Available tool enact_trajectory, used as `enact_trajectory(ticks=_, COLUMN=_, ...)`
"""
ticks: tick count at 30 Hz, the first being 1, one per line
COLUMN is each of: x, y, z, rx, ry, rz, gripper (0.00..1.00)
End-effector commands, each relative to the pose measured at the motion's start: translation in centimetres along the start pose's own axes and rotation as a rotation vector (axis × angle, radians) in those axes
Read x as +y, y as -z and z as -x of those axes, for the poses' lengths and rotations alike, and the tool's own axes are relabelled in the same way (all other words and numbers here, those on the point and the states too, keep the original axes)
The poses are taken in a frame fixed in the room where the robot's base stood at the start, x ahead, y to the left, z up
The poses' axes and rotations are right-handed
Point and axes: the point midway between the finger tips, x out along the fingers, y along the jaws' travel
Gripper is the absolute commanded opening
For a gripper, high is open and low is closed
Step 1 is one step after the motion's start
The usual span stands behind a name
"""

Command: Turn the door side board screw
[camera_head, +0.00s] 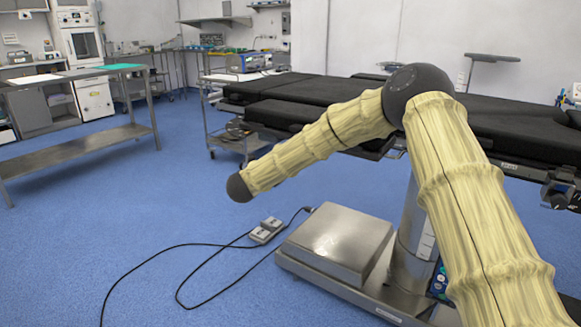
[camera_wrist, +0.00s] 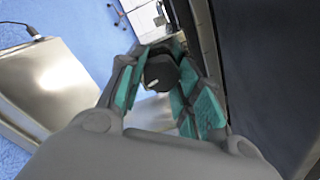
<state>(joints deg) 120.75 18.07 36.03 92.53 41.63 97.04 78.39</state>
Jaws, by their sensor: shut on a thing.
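In the wrist view, a black knob-like screw head (camera_wrist: 160,74) with a pale mark on it sits between the two teal-padded fingers of my gripper (camera_wrist: 163,58). The fingers are shut on it from both sides. The screw is beside the dark side of the operating table (camera_wrist: 262,70). In the head view, the black padded operating table (camera_head: 300,88) stands behind my arm. My gripper and the held screw do not show there.
The metal table base (camera_head: 335,243) and a foot pedal (camera_head: 266,230) with black cables are on the blue floor. A steel side table (camera_head: 85,150) stands at the left. A wheeled cart (camera_head: 236,135) is behind my arm. The floor at the front left is clear except for cables.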

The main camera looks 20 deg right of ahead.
Motion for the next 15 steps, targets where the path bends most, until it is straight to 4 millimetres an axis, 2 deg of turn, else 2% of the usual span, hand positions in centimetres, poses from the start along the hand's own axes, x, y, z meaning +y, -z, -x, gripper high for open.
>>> enact_trajectory(ticks=1, x=0.58, y=0.59, z=0.01, rx=0.003, ry=-0.002, rz=-0.041, gripper=0.09)
enact_trajectory(ticks=15, x=0.63, y=0.43, z=0.07, rx=0.003, ry=-0.002, rz=-0.419, gripper=0.09)
